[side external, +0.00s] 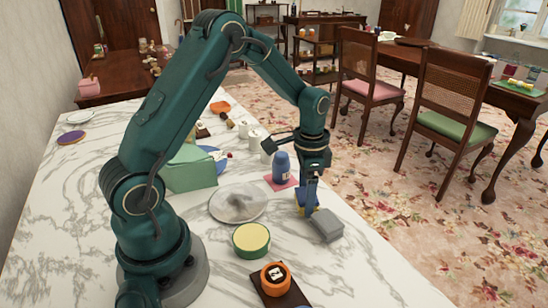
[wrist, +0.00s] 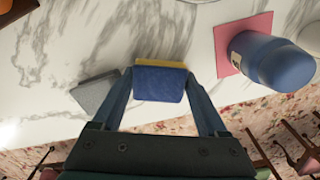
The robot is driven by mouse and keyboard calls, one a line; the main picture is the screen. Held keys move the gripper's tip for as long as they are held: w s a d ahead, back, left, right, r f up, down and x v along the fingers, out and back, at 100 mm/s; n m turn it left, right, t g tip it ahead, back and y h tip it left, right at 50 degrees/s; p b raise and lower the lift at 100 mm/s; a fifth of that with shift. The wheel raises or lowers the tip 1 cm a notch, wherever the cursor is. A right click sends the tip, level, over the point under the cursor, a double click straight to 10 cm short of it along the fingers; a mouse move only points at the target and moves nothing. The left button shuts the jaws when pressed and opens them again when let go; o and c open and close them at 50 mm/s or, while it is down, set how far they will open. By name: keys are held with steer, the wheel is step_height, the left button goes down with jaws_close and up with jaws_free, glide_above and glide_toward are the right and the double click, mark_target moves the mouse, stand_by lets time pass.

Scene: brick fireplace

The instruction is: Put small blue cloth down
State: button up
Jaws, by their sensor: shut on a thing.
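The small blue cloth (wrist: 159,86) is a folded, boxy blue piece with a yellow strip along its far edge. It sits between the two fingers of my gripper (wrist: 158,80) in the wrist view, and the fingers are shut on it. In the side external view, my gripper (side external: 307,204) points down low over the marble counter, with blue and yellow showing at its tips. The fingers hide part of the cloth there. I cannot tell whether the cloth touches the counter.
A grey block (side external: 326,225) lies close beside the gripper. A blue bottle (side external: 281,168) stands on a pink square (wrist: 228,60) nearby. A round grey plate (side external: 238,203), a yellow-topped green tin (side external: 251,240) and an orange round item (side external: 275,278) are on the counter (side external: 350,270). Its front right is clear.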

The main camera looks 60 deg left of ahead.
steer(key=shift+f, duration=0.1)
steer(key=o, duration=1)
step_height(320, 180, up, 11)
steer(key=shift+s+d+r+n+t, duration=0.85)
steer(key=shift+s+d, duration=0.45)
steer(key=shift+s, duration=1.2)
steer(key=shift+s+d+r+n+t, duration=0.6)
steer(key=shift+s+d+t, duration=0.55)
steer(key=shift+s, duration=1.35)
steer(key=shift+s+d+r+n+t, duration=0.8)
steer(key=shift+s+d, duration=0.6)
steer(key=shift+s, duration=1.1)
